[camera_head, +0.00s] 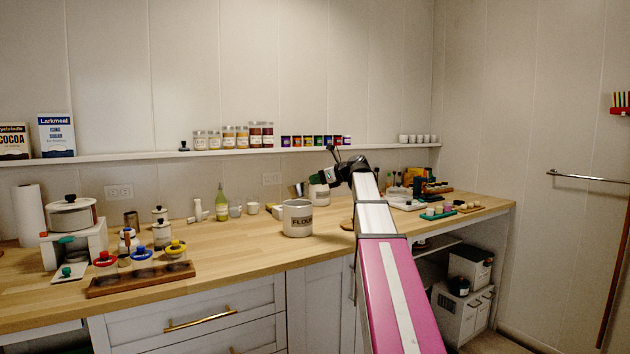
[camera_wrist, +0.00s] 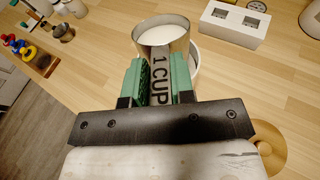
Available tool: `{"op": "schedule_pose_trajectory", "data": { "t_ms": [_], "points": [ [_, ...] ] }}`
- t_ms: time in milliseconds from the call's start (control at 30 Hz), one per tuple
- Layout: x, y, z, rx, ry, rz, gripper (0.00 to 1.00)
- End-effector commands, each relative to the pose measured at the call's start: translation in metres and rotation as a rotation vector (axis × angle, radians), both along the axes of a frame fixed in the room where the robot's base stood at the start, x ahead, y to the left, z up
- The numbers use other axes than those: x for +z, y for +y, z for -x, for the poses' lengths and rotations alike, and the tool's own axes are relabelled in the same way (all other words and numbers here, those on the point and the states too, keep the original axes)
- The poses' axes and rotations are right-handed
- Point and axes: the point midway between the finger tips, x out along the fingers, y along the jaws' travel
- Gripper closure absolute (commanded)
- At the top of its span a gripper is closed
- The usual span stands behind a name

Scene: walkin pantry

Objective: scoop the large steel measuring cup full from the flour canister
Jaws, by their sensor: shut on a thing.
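The large steel measuring cup (camera_wrist: 163,33) has a flat handle (camera_wrist: 160,78) marked "1 CUP". My gripper (camera_wrist: 157,82), with green finger pads, is shut on this handle. The cup is nearly filled to the rim with smooth white contents. In the head view the cup (camera_head: 298,188) shows small, above and behind the white flour canister (camera_head: 297,220). The canister, labelled FLOUR, stands on the wooden counter; its inside is hidden. In the wrist view a white rounded rim, likely the canister (camera_wrist: 195,58), shows partly behind the cup. My gripper (camera_head: 332,172) is right of the cup there.
Another white canister (camera_head: 319,193) stands behind. A green bottle (camera_head: 222,204) and small cups are to the left. A wooden tray (camera_head: 140,279) lies near the front left edge. A round wooden piece (camera_wrist: 270,146) lies on the counter.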

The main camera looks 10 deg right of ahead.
Motion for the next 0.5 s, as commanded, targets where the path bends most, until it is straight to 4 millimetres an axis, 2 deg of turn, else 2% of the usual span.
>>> {"op": "schedule_pose_trajectory", "data": {
  "t_ms": [500],
  "points": [
    [-0.0012, -0.0027, 0.0024, 0.0, -0.052, -0.062, 1.0]
  ]
}}
